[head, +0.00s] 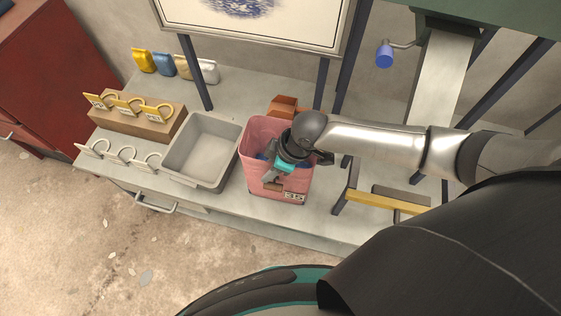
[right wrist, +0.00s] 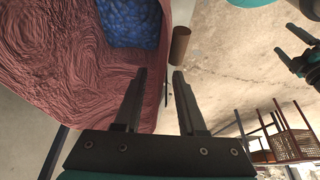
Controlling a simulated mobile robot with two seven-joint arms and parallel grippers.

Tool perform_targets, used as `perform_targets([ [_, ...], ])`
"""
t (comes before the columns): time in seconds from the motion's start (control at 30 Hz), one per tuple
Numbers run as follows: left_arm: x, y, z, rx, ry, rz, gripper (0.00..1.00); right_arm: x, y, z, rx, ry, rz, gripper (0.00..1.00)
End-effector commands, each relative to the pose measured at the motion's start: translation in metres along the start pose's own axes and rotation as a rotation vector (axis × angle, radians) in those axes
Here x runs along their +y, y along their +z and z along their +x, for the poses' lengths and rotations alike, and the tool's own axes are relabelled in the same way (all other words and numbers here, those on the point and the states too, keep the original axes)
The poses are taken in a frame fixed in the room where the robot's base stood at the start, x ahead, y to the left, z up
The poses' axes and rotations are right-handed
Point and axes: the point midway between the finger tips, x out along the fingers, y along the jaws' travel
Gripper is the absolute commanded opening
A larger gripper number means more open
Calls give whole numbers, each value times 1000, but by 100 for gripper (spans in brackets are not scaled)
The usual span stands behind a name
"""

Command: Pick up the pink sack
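The pink sack (head: 256,140) stands upright and open-topped on the grey bench, with a "35" tag low on its front. In the right wrist view the sack (right wrist: 60,60) fills the left side, with blue contents (right wrist: 130,22) inside. My right gripper (head: 269,178) is over the sack's front part. Its fingers (right wrist: 159,75) are apart, with nothing clearly held. My left gripper appears only as a dark, partly cut-off shape (right wrist: 302,50).
A grey bin (head: 203,150) stands left of the sack. A wooden block with yellow tagged hooks (head: 140,122) and small coloured pouches (head: 165,65) are farther left. An orange-brown box (head: 284,106) sits behind the sack. A frame with a yellow bar (head: 380,201) stands right.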

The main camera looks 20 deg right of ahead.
Motion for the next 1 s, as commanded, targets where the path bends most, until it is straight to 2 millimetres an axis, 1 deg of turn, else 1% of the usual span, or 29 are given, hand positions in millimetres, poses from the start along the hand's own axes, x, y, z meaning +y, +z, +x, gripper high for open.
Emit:
perform_targets([
  [0.53,0,1,-2,-1,-1,-1,100,0,2,4,0,0,0,40],
  [0.8,-1,0,-2,-1,-1,-1,100,0,2,4,0,0,0,10],
  [0.9,-1,0,-2,-1,-1,-1,100,0,2,4,0,0,0,0],
  [1.0,-1,0,-2,-1,-1,-1,100,0,2,4,0,0,0,0],
])
